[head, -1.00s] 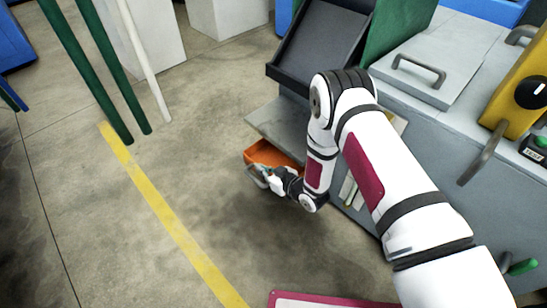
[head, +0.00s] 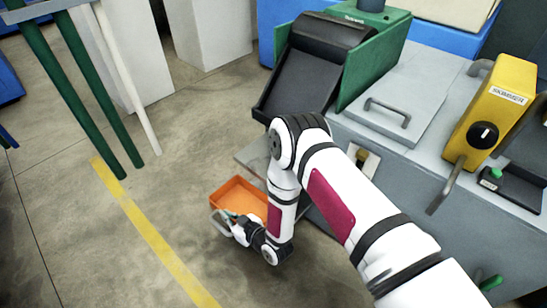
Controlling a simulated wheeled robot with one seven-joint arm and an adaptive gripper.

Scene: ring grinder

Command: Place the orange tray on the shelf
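The orange tray (head: 238,195) is an open-topped box near the middle of the head view, left of the grey machine. My gripper (head: 222,220) is at the tray's near left edge, with its fingers at the rim. The fingers are small and partly overlapped by the wrist, so I cannot tell whether they are closed on the rim. My arm hides the tray's right end. A grey shelf (head: 252,157) juts from the machine just behind the tray, below the black chute. My arm covers part of it.
The grey machine (head: 440,135) fills the right side, with a black chute (head: 310,65) and a yellow control box (head: 490,110). Green posts (head: 95,95) and a white post (head: 127,75) stand at the left. The floor (head: 60,240) around the yellow line is open.

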